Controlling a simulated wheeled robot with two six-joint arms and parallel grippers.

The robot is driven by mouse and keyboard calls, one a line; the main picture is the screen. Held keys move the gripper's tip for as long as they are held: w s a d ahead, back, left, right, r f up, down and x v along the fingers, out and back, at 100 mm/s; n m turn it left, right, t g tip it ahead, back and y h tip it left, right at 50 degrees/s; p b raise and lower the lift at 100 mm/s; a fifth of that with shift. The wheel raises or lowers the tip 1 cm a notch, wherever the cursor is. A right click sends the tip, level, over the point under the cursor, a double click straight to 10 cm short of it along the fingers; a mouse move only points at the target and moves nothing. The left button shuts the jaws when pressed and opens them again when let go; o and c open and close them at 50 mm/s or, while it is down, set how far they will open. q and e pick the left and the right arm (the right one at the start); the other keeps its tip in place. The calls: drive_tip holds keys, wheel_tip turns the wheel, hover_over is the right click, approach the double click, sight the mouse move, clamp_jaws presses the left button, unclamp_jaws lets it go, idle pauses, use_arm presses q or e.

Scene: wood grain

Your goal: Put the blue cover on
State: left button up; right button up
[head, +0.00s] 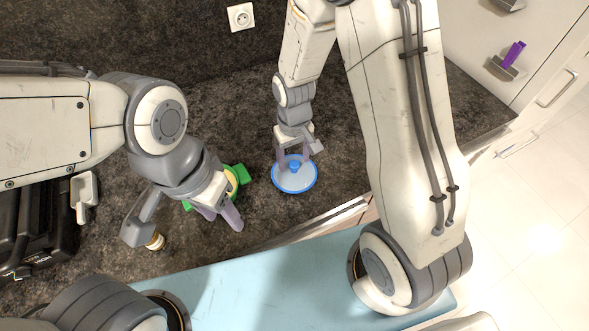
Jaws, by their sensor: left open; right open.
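The blue cover (295,178) is a round lid with a knob on top. It lies on the dark countertop near the middle of the head view. My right gripper (298,158) is open over it, with its fingers on either side of the knob; I cannot tell whether they touch it. A green pot-like object (243,174) with two handles stands to the left of the cover, mostly hidden under my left gripper. My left gripper (222,222) is open over and in front of it, its fingers pointing down and right.
A black appliance (35,225) is at the far left. The dark counter (250,110) is bare behind the cover. Its front edge (325,218) runs close below. A wall socket (241,17) is at the back.

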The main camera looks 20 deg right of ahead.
sight(299, 176)
drive_tip(key=shift+f, duration=1.35)
clamp_jaws()
drive_tip(key=shift+r, duration=0.1)
